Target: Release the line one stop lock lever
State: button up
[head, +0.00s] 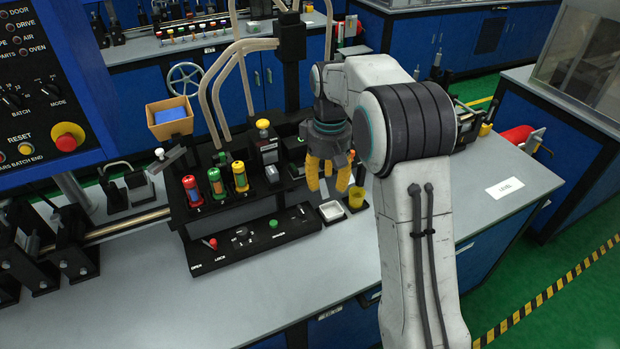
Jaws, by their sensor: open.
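A small lever (211,243) with a red end sits at the left of the black front panel (250,250), between the words OPEN and LOCK. No line number can be read beside it, and I cannot tell which way it is set. My gripper (329,186) has yellow fingers that point down and stand apart, with nothing between them. It hangs over the bench to the right of the panel, well away from the lever, near a small white tray (331,211) and a yellow cup (356,197).
Behind the panel a black rack holds several coloured cylinders (215,182). A dark dial (242,235) and a green button (273,223) share the panel. A blue control box (40,90) juts in at upper left. The grey bench (270,290) in front is clear.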

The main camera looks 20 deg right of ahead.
jog(key=shift+n+t, duration=0.4)
jog(key=shift+t, duration=0.3)
jog(key=a+r, duration=0.2)
jog(key=s+a+r+b, duration=0.1)
jog(key=a+r, duration=0.1)
jog(key=shift+s+r+b, duration=0.1)
jog(key=shift+b, duration=0.2)
